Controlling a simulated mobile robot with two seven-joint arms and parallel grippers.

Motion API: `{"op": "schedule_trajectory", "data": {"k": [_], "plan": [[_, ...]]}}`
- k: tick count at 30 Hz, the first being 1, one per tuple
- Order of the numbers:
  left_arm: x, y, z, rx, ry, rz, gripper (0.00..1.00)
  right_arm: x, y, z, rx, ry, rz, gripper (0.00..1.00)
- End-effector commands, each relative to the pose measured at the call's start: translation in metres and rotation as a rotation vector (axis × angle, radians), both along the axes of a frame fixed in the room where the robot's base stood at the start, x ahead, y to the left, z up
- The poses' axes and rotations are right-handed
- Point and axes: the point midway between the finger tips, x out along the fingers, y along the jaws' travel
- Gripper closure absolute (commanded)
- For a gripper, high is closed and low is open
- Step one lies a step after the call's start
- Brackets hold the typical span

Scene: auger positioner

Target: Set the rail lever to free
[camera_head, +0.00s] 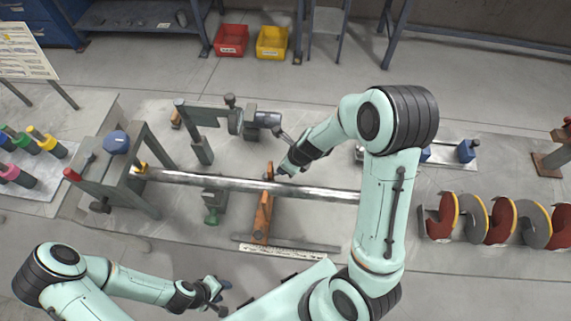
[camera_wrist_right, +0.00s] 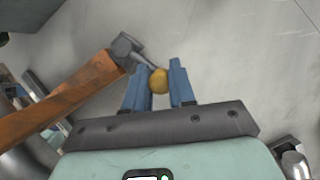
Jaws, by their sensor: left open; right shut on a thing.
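The rail lever shows in the right wrist view as a thin grey rod with a yellow ball knob (camera_wrist_right: 158,82). The rod runs up and left from the knob to a grey pivot at the end of an orange arm (camera_wrist_right: 62,95). My right gripper (camera_wrist_right: 158,88) has its blue fingers on both sides of the knob, shut on it. In the head view my right gripper (camera_head: 279,172) is at the upper end of the orange arm (camera_head: 262,220), just beyond the long metal shaft; the knob is hidden there. My left gripper (camera_head: 222,293) is open and empty at the lower middle.
The long shaft (camera_head: 325,193) crosses the bench from a grey frame on the left. A clamp-like fixture with a motor (camera_head: 267,119) stands behind it. Red and grey auger flights (camera_head: 500,218) lie at right. A labelled ruler strip (camera_head: 283,250) lies in front.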

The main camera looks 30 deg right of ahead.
Motion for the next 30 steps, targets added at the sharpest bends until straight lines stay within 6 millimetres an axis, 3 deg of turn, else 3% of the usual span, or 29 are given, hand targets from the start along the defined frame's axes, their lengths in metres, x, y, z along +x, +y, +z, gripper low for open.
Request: {"op": "schedule_trajectory", "data": {"k": [3,4,6,17,20,26,30], "plan": [[0.0,0.0,0.0,0.0,0.0,0.0,0.57,0.001,0.0,0.001,0.0,-0.005,0.0,1.0],[0.0,0.0,0.0,0.0,0.0,0.0,0.57,0.002,0.0,0.001,0.0,-0.005,0.0,0.72],[0.0,0.0,0.0,0.0,0.0,0.0,0.57,0.001,0.0,0.001,0.0,-0.004,0.0,0.51],[0.003,0.0,0.003,0.0,-0.003,0.0,0.57,0.0,-0.001,0.004,0.0,-0.003,0.001,0.51],[0.011,0.0,0.011,0.0,-0.012,0.0,0.57,-0.002,-0.002,0.016,0.0,-0.005,0.001,0.51],[0.047,0.0,0.039,0.0,-0.054,0.0,0.57,-0.01,-0.009,0.061,0.001,-0.017,0.005,0.51],[0.038,0.0,0.033,0.0,-0.044,0.0,0.57,-0.019,-0.011,0.066,-0.002,-0.01,0.009,0.51]]}}
